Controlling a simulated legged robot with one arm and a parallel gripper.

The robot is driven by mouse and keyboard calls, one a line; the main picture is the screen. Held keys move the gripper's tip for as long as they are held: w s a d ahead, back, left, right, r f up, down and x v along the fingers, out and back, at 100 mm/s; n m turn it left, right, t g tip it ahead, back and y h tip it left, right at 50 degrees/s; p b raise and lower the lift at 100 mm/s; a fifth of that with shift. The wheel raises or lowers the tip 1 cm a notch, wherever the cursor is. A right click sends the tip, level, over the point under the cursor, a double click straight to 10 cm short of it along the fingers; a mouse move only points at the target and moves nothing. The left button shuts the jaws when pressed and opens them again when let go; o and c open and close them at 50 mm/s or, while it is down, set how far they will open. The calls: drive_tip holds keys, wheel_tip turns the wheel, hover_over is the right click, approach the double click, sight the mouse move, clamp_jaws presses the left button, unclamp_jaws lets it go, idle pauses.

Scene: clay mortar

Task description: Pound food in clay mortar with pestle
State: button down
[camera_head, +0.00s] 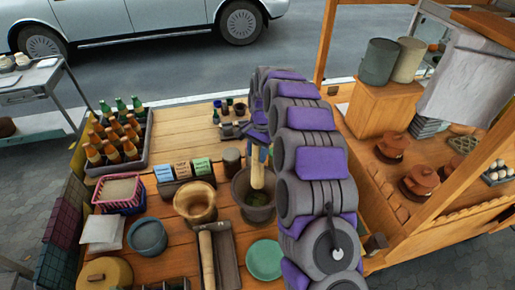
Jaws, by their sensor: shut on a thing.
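A dark clay mortar (242,188) stands on the wooden table in the middle of the view, with some green food (258,199) in its bottom. A pale wooden pestle (257,176) stands nearly upright, its lower end inside the mortar. My gripper (257,150) is above the mortar, shut on the upper part of the pestle. My arm hides part of the gripper and the mortar's right side. Whether the pestle touches the food cannot be told.
A tan mortar (195,205) stands left of the clay mortar. In front are a tray (226,256) with a wooden pestle (207,262) and a green plate (265,260). Small jars (232,160) stand behind left. A bottle crate (122,166) is at the back left.

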sight(257, 170)
drive_tip(key=shift+f+b, duration=1.1)
drive_tip(key=shift+f, duration=3.75)
wheel_tip(257, 170, down, 5)
drive_tip(key=shift+f+b, duration=0.1)
drive_tip(key=shift+b, duration=0.3)
drive_tip(key=shift+f, duration=0.1)
wheel_tip(257, 170, up, 6)
drive_tip(key=shift+s+f+p, duration=0.1)
drive_tip(key=shift+f+p, duration=0.05)
drive_tip(key=shift+p, duration=0.6)
drive_tip(key=shift+f, duration=0.25)
